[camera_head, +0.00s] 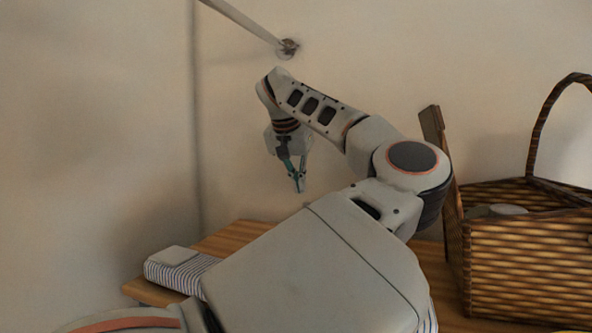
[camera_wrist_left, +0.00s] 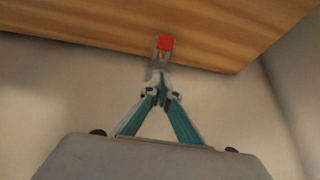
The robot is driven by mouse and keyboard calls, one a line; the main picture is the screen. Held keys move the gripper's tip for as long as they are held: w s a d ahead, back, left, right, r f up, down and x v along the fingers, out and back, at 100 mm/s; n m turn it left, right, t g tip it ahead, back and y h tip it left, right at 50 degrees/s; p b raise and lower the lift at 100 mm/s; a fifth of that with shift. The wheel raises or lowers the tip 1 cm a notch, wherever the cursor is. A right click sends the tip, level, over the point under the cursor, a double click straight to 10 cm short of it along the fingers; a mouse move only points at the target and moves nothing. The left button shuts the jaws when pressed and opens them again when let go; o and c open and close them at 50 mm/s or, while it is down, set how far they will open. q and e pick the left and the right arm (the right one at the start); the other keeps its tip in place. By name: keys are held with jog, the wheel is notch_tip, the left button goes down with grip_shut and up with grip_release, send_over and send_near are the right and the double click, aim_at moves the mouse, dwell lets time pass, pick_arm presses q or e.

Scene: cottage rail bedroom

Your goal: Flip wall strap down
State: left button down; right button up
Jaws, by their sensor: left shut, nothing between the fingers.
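A pale, straight strap or bar (camera_head: 243,20) runs from the top edge in the head view down to a round metal mount (camera_head: 287,48) on the wall. I cannot tell for sure that it is the wall strap. My left gripper (camera_head: 299,186) hangs below the mount with its fingers pointing down, apart from the strap. It is shut and empty. It also shows in the left wrist view (camera_wrist_left: 162,62), against the wall and a wooden surface. A small red square (camera_wrist_left: 165,42) shows at its tips; I cannot tell what it belongs to. My right gripper is out of view.
A wooden tabletop (camera_head: 234,240) lies below, against the wall. A wicker basket (camera_head: 525,265) with a tall handle stands on the right. The wall left of my gripper is clear.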

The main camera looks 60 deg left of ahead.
pick_arm(q)
notch_tip(320, 180, down, 4)
jog(key=shift+r, duration=0.1)
jog(key=shift+s+f, duration=0.1)
jog(key=shift+f, duration=0.55)
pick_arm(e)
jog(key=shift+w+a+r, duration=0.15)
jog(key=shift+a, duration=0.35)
pick_arm(q)
jog(key=shift+d, duration=0.1)
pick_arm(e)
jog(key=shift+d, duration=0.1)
